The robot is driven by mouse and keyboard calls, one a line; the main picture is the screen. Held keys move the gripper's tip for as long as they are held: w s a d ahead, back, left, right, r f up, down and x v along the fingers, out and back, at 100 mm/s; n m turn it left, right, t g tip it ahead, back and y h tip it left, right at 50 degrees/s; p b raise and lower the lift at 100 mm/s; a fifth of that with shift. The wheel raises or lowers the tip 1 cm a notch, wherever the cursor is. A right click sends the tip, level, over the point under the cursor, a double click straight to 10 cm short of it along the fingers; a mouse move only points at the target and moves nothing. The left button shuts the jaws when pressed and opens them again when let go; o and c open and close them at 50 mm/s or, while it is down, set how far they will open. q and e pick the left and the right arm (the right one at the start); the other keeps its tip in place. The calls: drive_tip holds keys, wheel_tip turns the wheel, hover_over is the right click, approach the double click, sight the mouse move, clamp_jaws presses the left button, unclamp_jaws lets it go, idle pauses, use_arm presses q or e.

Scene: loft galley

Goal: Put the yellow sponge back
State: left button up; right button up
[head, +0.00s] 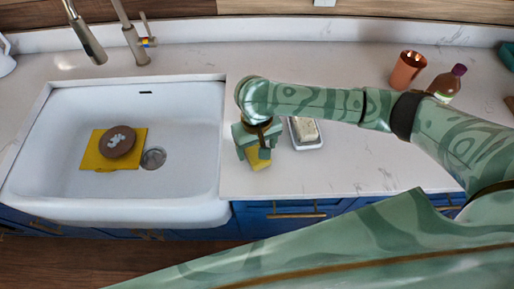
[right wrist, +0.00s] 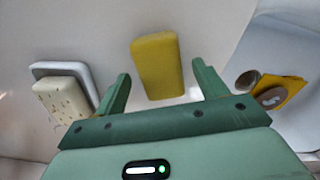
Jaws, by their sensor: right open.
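The yellow sponge (head: 259,158) lies on the white counter just right of the sink, partly hidden by my right gripper in the head view. In the right wrist view the sponge (right wrist: 158,66) shows whole, between and just beyond the open fingers. My right gripper (head: 255,149) is over the sponge, pointing down, open and empty; its two fingers also show in the right wrist view (right wrist: 160,88). I cannot tell whether a finger touches the sponge. My left gripper is not in view.
A white dish (head: 308,144) with a pale speckled block (head: 305,129) stands right of the gripper. The sink (head: 80,188) holds a yellow cloth (head: 92,160) with a brown round thing (head: 117,142) on it. A copper cup (head: 407,70) and a bottle (head: 446,83) stand at the back right.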

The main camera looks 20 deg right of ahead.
wheel_tip(320, 180, up, 10)
drive_tip(key=p, duration=0.3)
drive_tip(key=shift+p, duration=0.35)
drive_tip(key=shift+f, duration=0.1)
idle(0.7)
